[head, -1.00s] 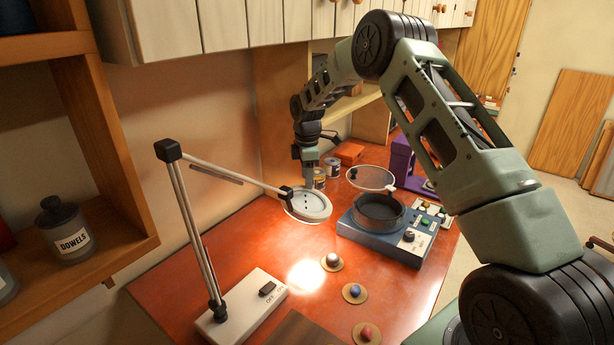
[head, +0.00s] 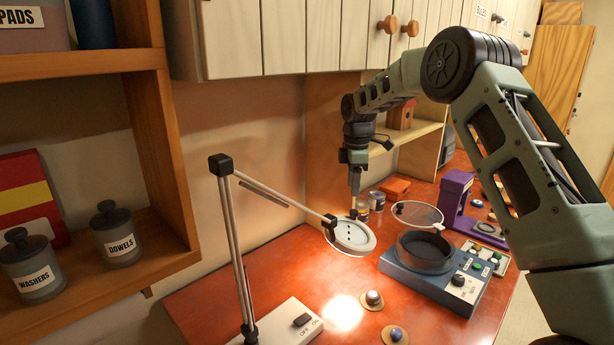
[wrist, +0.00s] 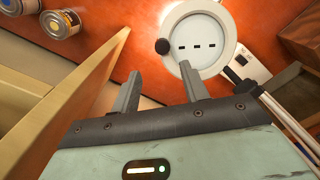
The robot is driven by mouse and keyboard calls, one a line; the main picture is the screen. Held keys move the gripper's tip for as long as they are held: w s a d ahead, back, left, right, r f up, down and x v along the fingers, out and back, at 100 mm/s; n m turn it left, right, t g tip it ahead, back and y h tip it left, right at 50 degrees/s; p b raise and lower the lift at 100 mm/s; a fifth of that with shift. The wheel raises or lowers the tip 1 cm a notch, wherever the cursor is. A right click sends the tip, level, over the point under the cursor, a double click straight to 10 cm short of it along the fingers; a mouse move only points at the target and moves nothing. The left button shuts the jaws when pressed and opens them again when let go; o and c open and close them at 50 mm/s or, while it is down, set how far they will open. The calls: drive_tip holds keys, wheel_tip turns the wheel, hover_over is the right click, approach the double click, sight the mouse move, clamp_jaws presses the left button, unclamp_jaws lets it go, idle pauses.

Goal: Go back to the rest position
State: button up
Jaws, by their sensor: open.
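My gripper (head: 355,190) hangs pointing down from my arm, above the back of the red bench (head: 240,278), near the lamp's round head (head: 354,235). In the wrist view my gripper (wrist: 158,85) shows two grey fingers spread apart, with nothing between them. The lamp head (wrist: 199,45) is beyond the fingers there, apart from them.
Two cans (head: 376,200) stand at the back of the bench. A blue machine with a round pan (head: 430,282) is right of the lamp, and a purple stand (head: 455,200) is behind it. Wooden shelves (head: 165,130) fill the left. Cabinets (head: 290,35) hang above.

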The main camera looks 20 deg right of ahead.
drive_tip(key=s+a+m+t, duration=0.1)
drive_tip(key=s+a+m, duration=0.3)
drive_tip(key=s, duration=0.6)
drive_tip(key=s+a+m+t, duration=0.1)
drive_tip(key=s+a+m, duration=0.3)
drive_tip(key=s, duration=0.6)
drive_tip(key=s+a+m+t, duration=0.1)
drive_tip(key=s+a+m, duration=0.3)
drive_tip(key=s, duration=0.6)
drive_tip(key=s+a+f+n+g+b, duration=0.1)
drive_tip(key=s+a+f+n+b, duration=0.1)
drive_tip(key=s+a, duration=0.2)
drive_tip(key=s+a+f+n+g+b, duration=0.1)
drive_tip(key=s+a+f+n+b, duration=0.1)
drive_tip(key=s+a, duration=0.3)
drive_tip(key=s+a+f+n+g+b, duration=0.1)
drive_tip(key=s+a+f+n+b, duration=0.1)
drive_tip(key=s+a+b, duration=0.2)
drive_tip(key=shift+s+a+f+y, duration=0.15)
drive_tip(key=shift+a, duration=0.8)
drive_tip(key=shift+s+a+f+y, duration=0.15)
drive_tip(key=shift+a, duration=0.8)
drive_tip(key=shift+s+a+r, duration=0.1)
drive_tip(key=shift+s, duration=0.15)
